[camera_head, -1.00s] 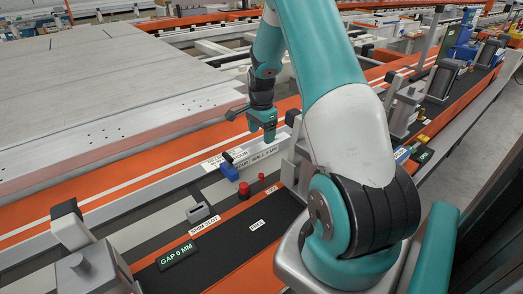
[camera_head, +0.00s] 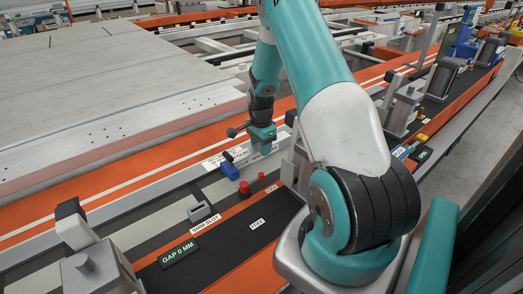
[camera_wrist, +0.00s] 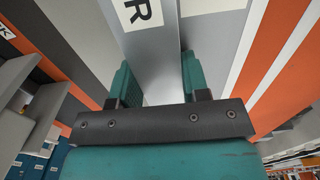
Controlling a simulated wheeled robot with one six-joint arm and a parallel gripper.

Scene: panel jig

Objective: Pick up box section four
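Box section four is a long pale grey bar (camera_head: 165,187) lying along the orange-edged jig in the head view, with white text labels on it. In the wrist view the bar (camera_wrist: 155,60) runs away between my fingers, with a label ending in R on its face. My gripper (camera_head: 262,150) is down at the bar, its fingertips low and partly hidden against it. In the wrist view my gripper (camera_wrist: 160,85) has its two teal fingers apart, one on each side of the bar. Firm contact is not visible.
A blue clamp (camera_head: 229,170), a red button (camera_head: 244,188) and a grey shim slot block (camera_head: 202,212) stand close in front of the bar. A GAP 0 MM sign (camera_head: 179,254) lies on the black strip. Large pale panels (camera_head: 100,90) fill the left.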

